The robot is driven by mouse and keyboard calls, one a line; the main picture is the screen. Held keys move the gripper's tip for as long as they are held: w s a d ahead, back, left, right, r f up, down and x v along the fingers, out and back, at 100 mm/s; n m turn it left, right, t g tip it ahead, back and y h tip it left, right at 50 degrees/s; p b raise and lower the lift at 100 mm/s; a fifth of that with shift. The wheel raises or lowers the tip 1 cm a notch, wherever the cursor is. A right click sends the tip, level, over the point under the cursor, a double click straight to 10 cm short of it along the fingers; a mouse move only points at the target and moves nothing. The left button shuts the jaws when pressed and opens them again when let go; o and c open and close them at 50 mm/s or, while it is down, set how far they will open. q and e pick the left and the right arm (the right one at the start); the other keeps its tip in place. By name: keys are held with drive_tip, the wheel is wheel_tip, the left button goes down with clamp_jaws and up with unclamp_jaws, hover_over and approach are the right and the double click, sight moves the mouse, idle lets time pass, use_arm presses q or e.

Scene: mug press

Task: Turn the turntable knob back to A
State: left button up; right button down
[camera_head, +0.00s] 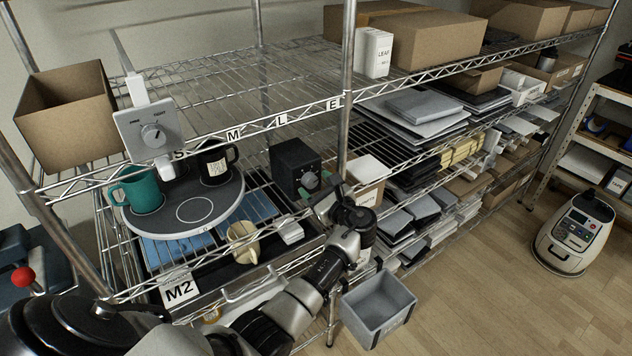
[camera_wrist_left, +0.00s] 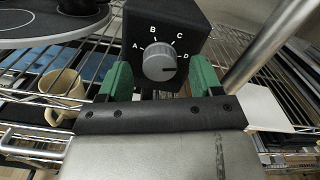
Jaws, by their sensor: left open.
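The knob (camera_wrist_left: 160,62) is a grey dial on a black box (camera_wrist_left: 165,22) with letters A, B, C and D around it. Its mark appears to point near D. The box also shows on the wire shelf in the head view (camera_head: 291,163), right of the round turntable (camera_head: 221,207). My left gripper (camera_head: 320,188) is in front of the box. Its green fingers (camera_wrist_left: 160,80) are open, one to each side below the knob, with nothing held. I cannot tell whether they touch the box. The turntable carries a teal mug (camera_head: 142,190) and a black mug (camera_head: 216,165).
A beige mug (camera_head: 243,243) stands at the turntable's front. A shelf post (camera_head: 347,75) rises just right of the knob box. A label device (camera_head: 148,130) hangs above the turntable. A grey bin (camera_head: 378,305) is below my left arm.

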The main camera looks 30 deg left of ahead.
use_arm(q)
drive_tip(key=shift+w+a, duration=0.1)
drive_tip(key=shift+a, duration=0.25)
drive_tip(key=c, duration=0.9)
